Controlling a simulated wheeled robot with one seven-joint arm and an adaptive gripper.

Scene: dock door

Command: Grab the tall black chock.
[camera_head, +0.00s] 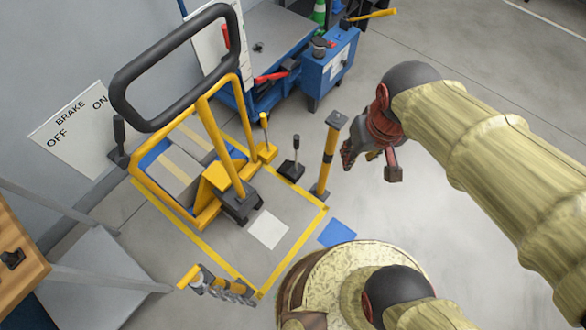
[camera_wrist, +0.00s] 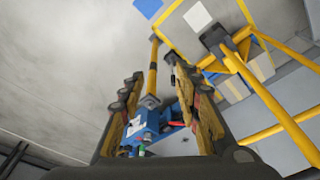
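The black chock (camera_head: 291,168) stands on the floor beside the yellow cart. It is a dark block with a thin upright stem and a black knob. A yellow chock (camera_head: 265,150) with a tall yellow handle stands to its left. My gripper (camera_head: 369,163) is open and empty, to the right of the black chock and beyond the yellow post, apart from both. In the wrist view my gripper (camera_wrist: 160,112) shows its two fingers spread wide. A small dark upright shape by the right finger may be the chock; I cannot tell.
A yellow-black post (camera_head: 328,155) stands between my gripper and the black chock. The yellow cart (camera_head: 205,130) with its black handle stands left. A brake sign (camera_head: 72,128) is at left. Bare floor lies to the right.

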